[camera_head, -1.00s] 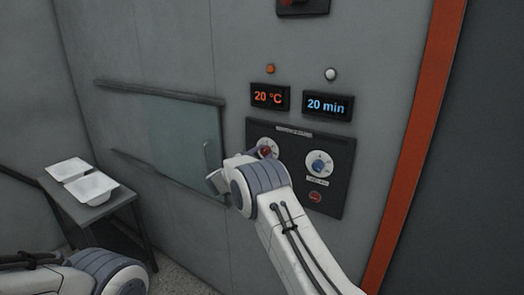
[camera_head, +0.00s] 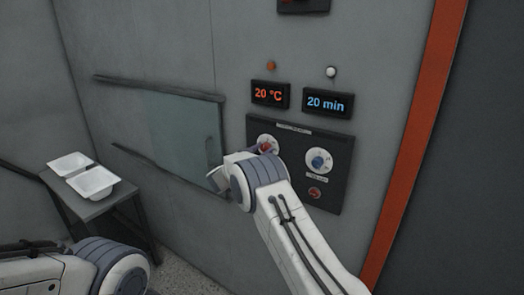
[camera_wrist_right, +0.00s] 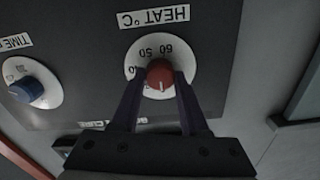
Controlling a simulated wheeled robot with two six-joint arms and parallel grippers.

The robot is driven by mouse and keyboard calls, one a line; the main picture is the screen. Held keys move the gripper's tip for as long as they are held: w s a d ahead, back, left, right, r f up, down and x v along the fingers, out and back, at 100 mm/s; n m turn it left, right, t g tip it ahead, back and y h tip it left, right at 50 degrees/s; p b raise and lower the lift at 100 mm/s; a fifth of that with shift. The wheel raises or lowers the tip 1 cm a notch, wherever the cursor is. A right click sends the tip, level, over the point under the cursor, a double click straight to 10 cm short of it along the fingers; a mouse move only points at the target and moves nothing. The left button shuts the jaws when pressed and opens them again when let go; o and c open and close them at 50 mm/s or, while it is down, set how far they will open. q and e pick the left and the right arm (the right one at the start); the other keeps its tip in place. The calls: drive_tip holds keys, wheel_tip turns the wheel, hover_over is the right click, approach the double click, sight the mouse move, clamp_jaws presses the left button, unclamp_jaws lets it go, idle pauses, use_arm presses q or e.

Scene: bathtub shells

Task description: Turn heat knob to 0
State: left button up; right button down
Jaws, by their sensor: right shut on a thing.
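The red heat knob (camera_head: 266,146) sits on a white round dial on the dark control panel (camera_head: 335,190). In the right wrist view the heat knob (camera_wrist_right: 160,72) is between the two dark fingertips of my right gripper (camera_wrist_right: 160,84), which is shut on it. That view shows the panel upside down, with a "HEAT °C" label and dial numbers such as 50 and 60. A white mark on the knob points to the bottom of that view. My right arm hides part of the panel in the head view. My left gripper is out of view; only its arm shows at lower left.
A red display (camera_head: 270,94) reads 20 °C; a blue display (camera_head: 327,103) reads 20 min. The blue time knob (camera_head: 319,160) is right of the heat knob, with a red button (camera_head: 314,193) below it. White trays stand on a table (camera_head: 110,203) at left.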

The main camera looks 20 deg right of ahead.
drive_tip(key=shift+f, duration=0.3)
drive_tip(key=shift+c, duration=2.1)
unclamp_jaws()
drive_tip(key=shift+r, duration=0.1)
drive_tip(key=shift+s+a, duration=0.1)
drive_tip(key=shift+s+a+b, duration=0.15)
drive_tip(key=shift+a+b, duration=0.1)
drive_tip(key=shift+b, duration=0.05)
drive_tip(key=b+v, duration=0.3)
drive_tip(key=v, duration=0.6)
drive_tip(key=shift+s+a+b, duration=0.25)
drive_tip(key=shift+s+b, duration=0.05)
drive_tip(key=shift+b, duration=0.05)
